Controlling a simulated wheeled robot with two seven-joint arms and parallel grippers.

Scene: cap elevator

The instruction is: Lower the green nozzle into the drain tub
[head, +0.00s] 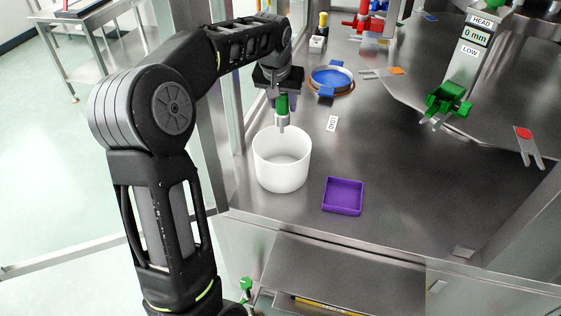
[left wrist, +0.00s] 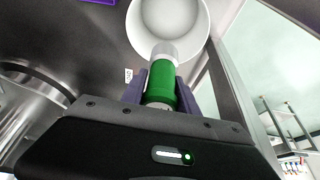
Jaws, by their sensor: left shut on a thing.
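My left gripper (head: 281,97) is shut on the green nozzle (head: 282,106), which points down with its grey tip (head: 282,120) lowest. In the head view the nozzle is just above the far rim of the white drain tub (head: 282,172). The left wrist view shows the green nozzle (left wrist: 161,88) between the two fingers (left wrist: 160,85), with its pale tip (left wrist: 163,52) over the tub's opening. The tub (left wrist: 198,40) is round and open on top, and its visible inside is empty. My right gripper is not in view.
A purple square tray (head: 343,196) lies right of the tub. A blue round dish (head: 331,79) is behind it. A post with a green clamp (head: 448,100) stands at the right. The steel deck between the tray and the post is clear.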

